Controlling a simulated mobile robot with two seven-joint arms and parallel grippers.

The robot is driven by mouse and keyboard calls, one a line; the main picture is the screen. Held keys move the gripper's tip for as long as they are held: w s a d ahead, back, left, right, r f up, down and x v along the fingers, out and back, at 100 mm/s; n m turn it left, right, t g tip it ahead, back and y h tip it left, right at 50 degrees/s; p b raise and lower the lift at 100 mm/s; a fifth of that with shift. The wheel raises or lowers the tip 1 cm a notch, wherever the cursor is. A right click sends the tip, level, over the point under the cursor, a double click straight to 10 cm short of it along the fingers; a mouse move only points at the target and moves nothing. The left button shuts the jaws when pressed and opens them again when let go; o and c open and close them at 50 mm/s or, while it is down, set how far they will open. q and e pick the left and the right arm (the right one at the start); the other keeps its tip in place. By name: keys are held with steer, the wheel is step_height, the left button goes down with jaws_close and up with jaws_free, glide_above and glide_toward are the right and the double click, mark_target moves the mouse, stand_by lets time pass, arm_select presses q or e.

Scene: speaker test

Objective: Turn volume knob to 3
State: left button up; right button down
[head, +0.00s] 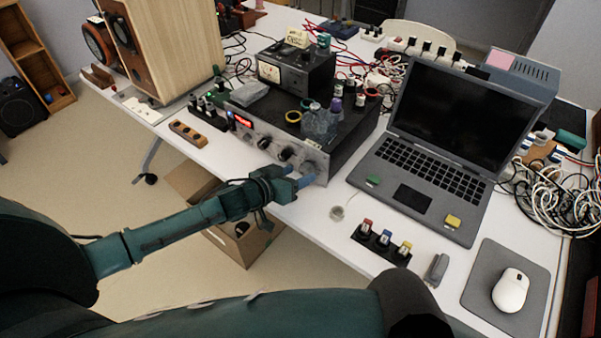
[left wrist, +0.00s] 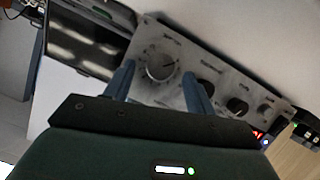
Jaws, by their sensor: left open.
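The amplifier (head: 262,138) is a grey-fronted, black-topped box on the white table, with a red lit display and a row of knobs. The volume knob (left wrist: 160,67) looks to be the large silver one with dial marks around it, at the right end of the panel in the head view. I cannot read its setting. My left gripper (head: 298,176) is in front of that end and partly hides the knob there. In the left wrist view its open blue fingers (left wrist: 158,88) stand on either side of the knob; I cannot tell whether they touch it. My right gripper is out of view.
An open laptop (head: 425,150) stands to the right of the amplifier. A meter box (head: 300,72) and small bottles sit on or behind it. Small coloured-top parts (head: 383,238), a mouse (head: 510,290) and tangled cables (head: 555,195) lie rightward. A wooden speaker (head: 165,45) stands left.

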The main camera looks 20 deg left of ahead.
arm_select(q)
steer(key=shift+x, duration=1)
steer(key=shift+c, duration=0.5)
steer(key=c, duration=0.9)
steer(key=shift+o, duration=0.2)
